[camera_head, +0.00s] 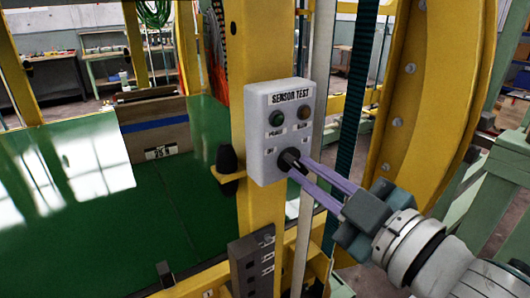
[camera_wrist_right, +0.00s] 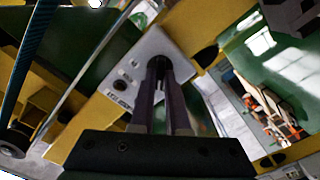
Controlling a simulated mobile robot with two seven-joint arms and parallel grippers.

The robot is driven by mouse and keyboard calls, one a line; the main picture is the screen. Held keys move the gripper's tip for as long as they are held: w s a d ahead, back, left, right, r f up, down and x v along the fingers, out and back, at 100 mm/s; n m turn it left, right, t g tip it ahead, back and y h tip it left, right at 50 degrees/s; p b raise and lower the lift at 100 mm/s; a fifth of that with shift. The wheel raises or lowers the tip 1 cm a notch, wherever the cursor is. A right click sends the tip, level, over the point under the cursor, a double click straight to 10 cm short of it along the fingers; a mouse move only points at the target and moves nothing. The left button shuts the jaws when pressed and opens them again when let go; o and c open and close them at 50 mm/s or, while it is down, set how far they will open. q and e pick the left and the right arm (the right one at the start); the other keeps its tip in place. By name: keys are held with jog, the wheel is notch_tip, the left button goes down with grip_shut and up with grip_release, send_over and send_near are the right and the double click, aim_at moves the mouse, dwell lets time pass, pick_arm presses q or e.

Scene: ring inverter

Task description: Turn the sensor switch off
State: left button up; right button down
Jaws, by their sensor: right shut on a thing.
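The sensor test box (camera_head: 262,150) is a pale grey panel on a yellow post, labelled "SENSOR TEST". Two round buttons or lamps, one green and one brownish, sit below the label. The black rotary sensor switch (camera_head: 289,158) is on the lower part of the box. My right gripper (camera_head: 295,161) has its two purple-grey fingers shut on the switch, which they partly hide. In the right wrist view the fingers (camera_wrist_right: 160,75) reach the box face (camera_wrist_right: 128,73) and hide most of the switch. My left gripper is not in view.
A dark knob on a yellow bracket (camera_head: 228,165) stands left of the box. A dark grey block with labels (camera_head: 252,262) is below it. A large yellow curved frame (camera_head: 440,90) rises at the right. A green surface (camera_head: 90,220) spreads at the left.

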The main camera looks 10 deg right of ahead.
jog(key=c, duration=0.9)
grip_release()
jog(key=b+v, duration=0.1)
jog(key=v, duration=0.9)
